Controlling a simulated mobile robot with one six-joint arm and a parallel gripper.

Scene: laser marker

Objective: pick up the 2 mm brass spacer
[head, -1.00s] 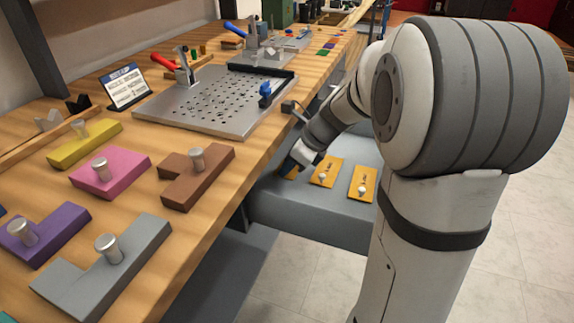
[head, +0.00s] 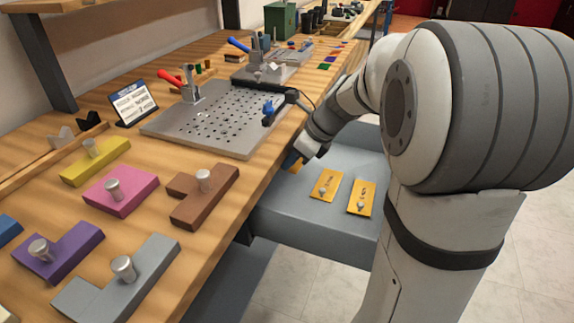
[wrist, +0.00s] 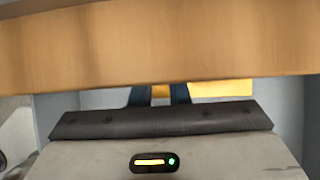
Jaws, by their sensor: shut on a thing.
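My gripper (head: 296,160) is beside the bench edge, over the left part of a grey drawer-like surface (head: 280,196). It is shut on a yellow-orange brass piece (head: 291,162), mostly hidden by the gripper in the head view. In the wrist view, the piece (wrist: 160,92) shows between the two dark fingers (wrist: 160,97). Two more brass plates with small round knobs, a middle plate (head: 325,185) and a right plate (head: 361,198), lie on the grey surface. Their labels are too small to read, so I cannot tell the thickness of any.
The wooden bench (head: 215,225) overhangs close to my gripper; its edge (wrist: 160,45) crosses the wrist view. A perforated metal plate (head: 240,140) with a red-handled clamp (head: 188,85) and several coloured blocks stand on the bench. The grey surface is clear around the two plates.

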